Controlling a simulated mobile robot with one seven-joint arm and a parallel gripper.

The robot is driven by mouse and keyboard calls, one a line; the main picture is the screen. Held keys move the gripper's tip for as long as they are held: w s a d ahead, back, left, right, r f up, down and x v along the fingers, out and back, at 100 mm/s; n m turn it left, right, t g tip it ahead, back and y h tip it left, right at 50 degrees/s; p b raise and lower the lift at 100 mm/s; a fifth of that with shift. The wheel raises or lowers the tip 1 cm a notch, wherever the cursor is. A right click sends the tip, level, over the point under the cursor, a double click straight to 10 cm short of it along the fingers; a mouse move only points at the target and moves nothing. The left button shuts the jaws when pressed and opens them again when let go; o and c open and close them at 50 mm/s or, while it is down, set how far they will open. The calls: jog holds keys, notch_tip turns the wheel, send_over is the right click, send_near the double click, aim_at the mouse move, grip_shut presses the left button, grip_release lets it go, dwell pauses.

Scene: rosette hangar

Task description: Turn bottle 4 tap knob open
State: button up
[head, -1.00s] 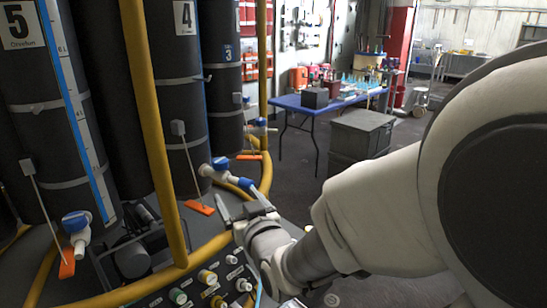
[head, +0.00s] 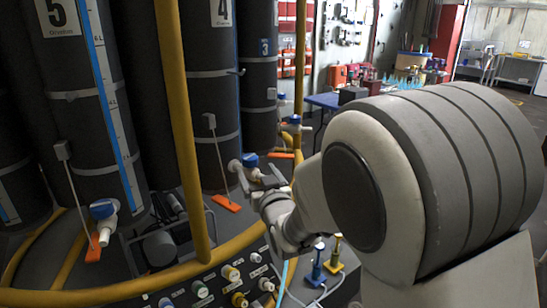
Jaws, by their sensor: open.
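My gripper (head: 257,180) is open and empty, just below and to the right of the blue knob. I cannot tell whether a finger touches the knob. My arm fills the right side of the view.
Bottle 5 (head: 75,95) with its own blue tap (head: 103,209) stands to the left. A yellow post (head: 181,120) and curved yellow rail (head: 150,284) stand in front. A panel with several coloured fittings (head: 230,272) lies below. A blue table (head: 322,100) is behind.

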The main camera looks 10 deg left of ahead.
aim_at(252, 162)
jog(key=x, duration=0.8)
grip_shut()
dwell(0.4)
